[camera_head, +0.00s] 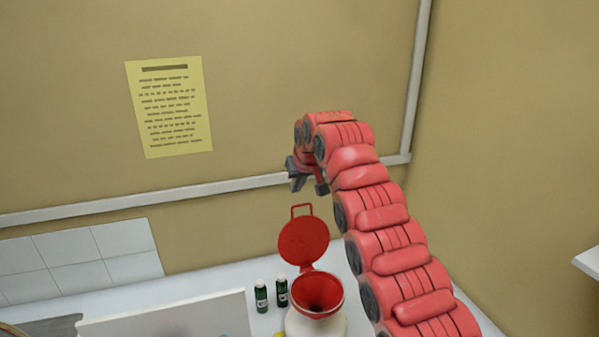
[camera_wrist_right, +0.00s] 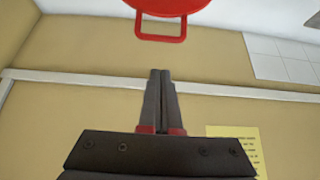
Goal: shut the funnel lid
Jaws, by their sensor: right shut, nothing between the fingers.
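The red funnel (camera_head: 322,296) sits in the mouth of a white container (camera_head: 303,325) on the counter. Its round red lid (camera_head: 303,241) stands open and upright at the back of the funnel, with a wire-like handle loop at its top. In the right wrist view the lid (camera_wrist_right: 170,6) and its handle show at the top edge, beyond the fingertips. My right gripper (camera_head: 307,189) is above and behind the lid, apart from it. Its fingers are shut together with nothing between them in the right wrist view (camera_wrist_right: 160,76). My left gripper is not in view.
Two small dark green bottles (camera_head: 262,296) stand left of the funnel. A white panel or box (camera_head: 170,318) is at the front left of the counter. The wall behind carries a rail and a yellow notice (camera_head: 169,106). My right arm covers the counter right of the funnel.

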